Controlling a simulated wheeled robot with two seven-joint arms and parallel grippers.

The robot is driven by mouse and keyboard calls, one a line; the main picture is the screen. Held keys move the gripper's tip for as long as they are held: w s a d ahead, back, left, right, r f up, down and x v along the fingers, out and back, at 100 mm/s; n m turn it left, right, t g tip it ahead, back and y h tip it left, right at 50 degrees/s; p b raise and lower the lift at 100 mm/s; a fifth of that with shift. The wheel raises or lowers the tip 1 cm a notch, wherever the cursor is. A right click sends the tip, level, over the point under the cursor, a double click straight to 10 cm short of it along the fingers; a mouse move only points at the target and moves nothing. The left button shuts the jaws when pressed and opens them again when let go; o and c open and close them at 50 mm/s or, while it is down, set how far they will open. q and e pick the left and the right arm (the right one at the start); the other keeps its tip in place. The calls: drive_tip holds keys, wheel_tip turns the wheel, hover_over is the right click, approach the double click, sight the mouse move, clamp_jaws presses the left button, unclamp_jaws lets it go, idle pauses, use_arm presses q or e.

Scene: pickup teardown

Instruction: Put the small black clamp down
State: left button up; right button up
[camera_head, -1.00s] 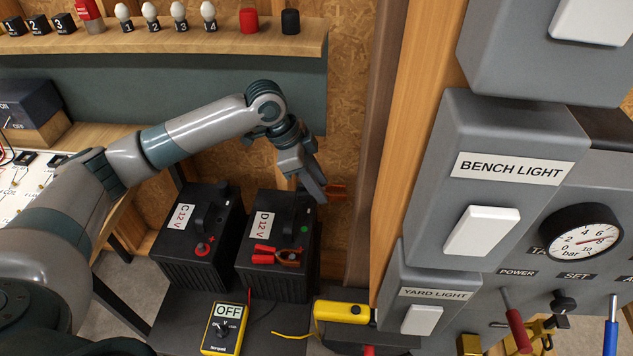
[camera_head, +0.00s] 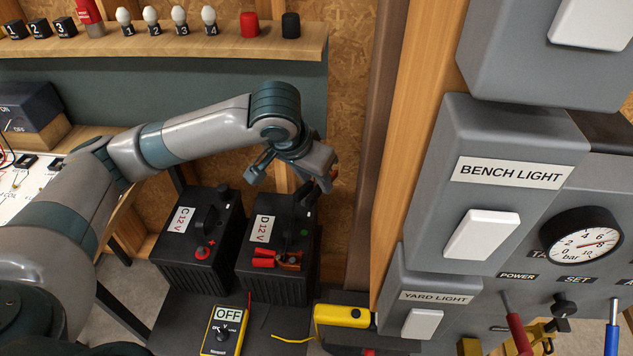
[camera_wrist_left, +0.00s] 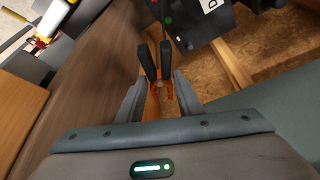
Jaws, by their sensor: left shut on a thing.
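The small black clamp (camera_wrist_left: 158,62) has two black handles and orange-copper jaws. In the left wrist view it sits between the fingers of my left gripper (camera_wrist_left: 158,97), which is shut on it, with the handles pointing away from the wrist. In the head view my left gripper (camera_head: 324,180) is above the back right of the D 12 V battery (camera_head: 272,225), and only a little of the clamp shows there. A red-handled clamp (camera_head: 277,258) lies at the front of the D battery's top. My right gripper is not in view.
The C 12 V battery (camera_head: 198,235) stands left of the D battery. A yellow meter reading OFF (camera_head: 222,330) and a yellow tool (camera_head: 343,315) are in front. A wooden post (camera_head: 415,140) and grey switch boxes (camera_head: 500,190) bound the right side.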

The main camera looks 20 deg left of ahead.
use_arm(q)
drive_tip(key=r+n, duration=0.1)
drive_tip(key=n+y, duration=0.1)
drive_tip(key=shift+s+r+n, duration=0.3)
drive_tip(key=shift+r, duration=0.05)
drive_tip(key=shift+a, duration=0.25)
